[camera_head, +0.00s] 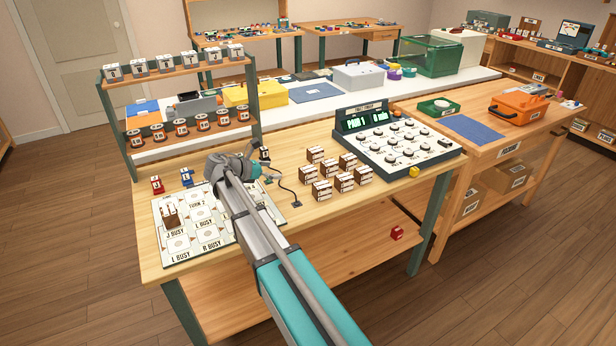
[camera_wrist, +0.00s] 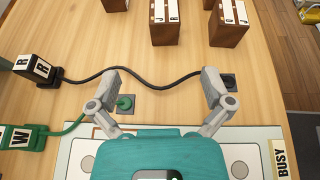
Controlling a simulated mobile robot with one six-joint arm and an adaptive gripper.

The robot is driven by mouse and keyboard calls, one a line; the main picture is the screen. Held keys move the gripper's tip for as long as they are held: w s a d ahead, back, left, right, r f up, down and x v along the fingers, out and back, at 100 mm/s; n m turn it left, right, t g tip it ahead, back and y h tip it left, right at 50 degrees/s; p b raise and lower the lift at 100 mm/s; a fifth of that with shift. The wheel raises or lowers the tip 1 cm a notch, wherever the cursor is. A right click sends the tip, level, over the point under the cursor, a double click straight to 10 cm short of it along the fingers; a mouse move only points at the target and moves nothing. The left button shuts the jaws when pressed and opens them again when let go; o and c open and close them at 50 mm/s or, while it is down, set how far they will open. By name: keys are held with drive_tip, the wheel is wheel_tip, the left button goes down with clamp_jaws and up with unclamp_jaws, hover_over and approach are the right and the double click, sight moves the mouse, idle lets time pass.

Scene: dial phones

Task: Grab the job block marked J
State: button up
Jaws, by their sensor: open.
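Several brown blocks with white labels stand on the wooden table (camera_head: 285,232) right of centre, one of them the front-left block (camera_head: 322,190); their letters are too small to read for sure. Three show at the top of the wrist view, such as the middle block (camera_wrist: 165,30); I cannot tell which is marked J. Another brown block (camera_head: 171,217) sits on the board above the words J BUSY, its letter unreadable. My gripper (camera_wrist: 160,84) is open and empty, its fingers spread above a dark cable, short of the blocks. It also shows in the head view (camera_head: 254,171).
A black plug marked R (camera_wrist: 36,68) and a green plug marked W (camera_wrist: 20,138) lie left with cables. The white board (camera_head: 180,247) lies below my arm. A dial console (camera_head: 395,140) stands behind the blocks. A two-tier shelf (camera_head: 190,125) stands back left.

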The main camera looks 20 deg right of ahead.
sight(310, 172)
drive_tip(key=shift+d, duration=0.25)
drive_tip(key=b+x, duration=0.3)
drive_tip(key=x, duration=0.4)
drive_tip(key=shift+s+d+f, duration=0.1)
drive_tip(key=shift+d+f, duration=0.15)
drive_tip(key=shift+d, duration=0.05)
drive_tip(key=shift+d+f, duration=0.1)
drive_tip(key=shift+d, duration=0.45)
drive_tip(key=shift+s+b+x, duration=0.1)
drive_tip(key=shift+b+x, duration=0.45)
drive_tip(key=shift+x, duration=0.75)
drive_tip(key=shift+s+b+x, duration=0.15)
drive_tip(key=shift+b+x, duration=0.4)
drive_tip(key=shift+x, duration=0.75)
drive_tip(key=shift+w, duration=0.1)
drive_tip(key=shift+c, duration=0.3)
drive_tip(key=c, duration=1.1)
